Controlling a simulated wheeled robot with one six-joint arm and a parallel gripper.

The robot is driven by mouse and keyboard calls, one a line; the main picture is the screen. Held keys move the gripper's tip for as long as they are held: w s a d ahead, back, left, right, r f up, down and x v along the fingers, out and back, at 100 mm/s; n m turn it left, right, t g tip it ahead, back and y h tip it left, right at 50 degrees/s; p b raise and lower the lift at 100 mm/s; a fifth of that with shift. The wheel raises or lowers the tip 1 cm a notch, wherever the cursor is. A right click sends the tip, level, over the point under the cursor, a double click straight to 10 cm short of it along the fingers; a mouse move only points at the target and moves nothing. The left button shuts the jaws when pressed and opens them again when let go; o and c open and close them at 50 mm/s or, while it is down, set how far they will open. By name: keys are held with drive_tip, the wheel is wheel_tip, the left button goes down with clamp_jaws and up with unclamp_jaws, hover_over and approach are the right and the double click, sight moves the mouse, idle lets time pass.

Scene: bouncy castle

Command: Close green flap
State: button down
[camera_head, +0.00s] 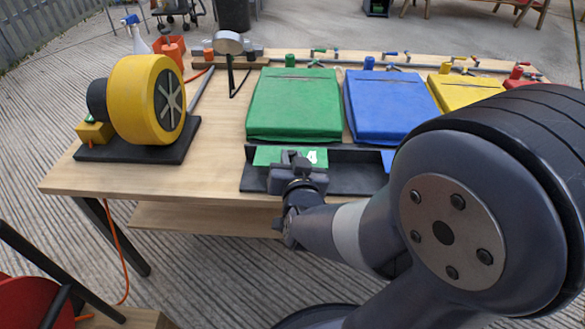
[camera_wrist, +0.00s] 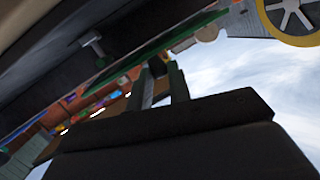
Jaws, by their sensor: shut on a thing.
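The green flap (camera_head: 266,156) sits in front of the green inflatable block (camera_head: 294,103), above a dark tray (camera_head: 352,172) along the table's front edge. My gripper (camera_head: 297,163) is at the flap's front side and covers part of it. In the wrist view, my gripper's two fingers (camera_wrist: 163,78) reach up towards a green strip (camera_wrist: 150,52), which looks like the flap's edge. The fingers are shut on the flap, though the contact itself is mostly hidden. A small white mark (camera_head: 312,157) shows on the flap's right part.
A blue block (camera_head: 388,106) and a yellow block (camera_head: 462,92) stand to the right. A yellow blower (camera_head: 146,100) is on a black base at the left. A gauge (camera_head: 229,43) and small valves stand behind. My arm hides the table's right front.

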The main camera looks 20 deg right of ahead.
drive_tip(key=shift+s+f+t+b, duration=0.15)
drive_tip(key=shift+f+t+b, duration=0.35)
drive_tip(key=shift+b, duration=0.8)
drive_tip(key=shift+r, duration=0.1)
drive_tip(key=c, duration=1.3)
unclamp_jaws()
